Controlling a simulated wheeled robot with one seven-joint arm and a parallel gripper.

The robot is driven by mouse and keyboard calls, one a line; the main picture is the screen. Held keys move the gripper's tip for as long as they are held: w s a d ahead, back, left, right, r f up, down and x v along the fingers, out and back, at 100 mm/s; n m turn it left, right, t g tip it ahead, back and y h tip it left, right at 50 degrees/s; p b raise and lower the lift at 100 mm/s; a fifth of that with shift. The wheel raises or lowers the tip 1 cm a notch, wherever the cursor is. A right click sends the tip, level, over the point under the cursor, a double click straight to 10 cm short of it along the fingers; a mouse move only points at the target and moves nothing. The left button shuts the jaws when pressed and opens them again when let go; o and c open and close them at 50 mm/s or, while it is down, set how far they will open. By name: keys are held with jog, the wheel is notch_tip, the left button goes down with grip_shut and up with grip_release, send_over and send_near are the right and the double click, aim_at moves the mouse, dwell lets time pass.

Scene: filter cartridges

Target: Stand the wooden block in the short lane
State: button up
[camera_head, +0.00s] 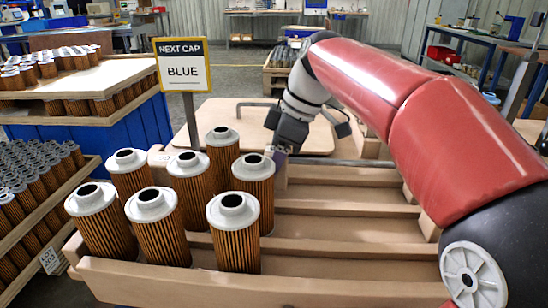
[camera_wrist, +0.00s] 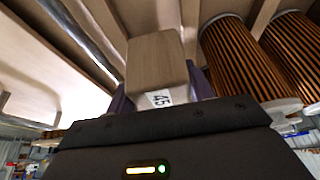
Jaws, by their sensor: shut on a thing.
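The wooden block (camera_wrist: 157,62) is pale, with a white label reading 45, and is gripped between my purple fingertips in the wrist view. My gripper (camera_head: 278,158) is shut on it at the back of the wooden lane tray (camera_head: 240,286). In the head view the block is mostly hidden by the fingers and a cartridge; I cannot tell whether it touches the tray. Several brown pleated filter cartridges (camera_head: 238,247) with grey caps stand upright in the tray's left part. The lanes right of them (camera_head: 345,228) look empty. I cannot tell which lane is the short one.
A sign (camera_head: 183,69) reading NEXT CAP BLUE stands on a post behind the tray. One cartridge (camera_head: 254,180) is close beside my gripper. Racks of more cartridges (camera_head: 40,190) stand at the left. A wooden board (camera_head: 245,118) lies behind the tray.

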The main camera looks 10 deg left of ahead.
jog(key=shift+f, duration=0.15)
jog(key=shift+f+b, duration=1.25)
jog(key=shift+f, duration=0.25)
jog(key=o, duration=1.1)
jog(key=shift+r, duration=0.1)
jog(key=shift+r, duration=0.1)
jog(key=p+v, duration=0.1)
jog(key=v, duration=0.6)
jog(key=shift+r+p, duration=0.3)
jog(key=shift+p, duration=0.05)
jog(key=shift+d, duration=0.15)
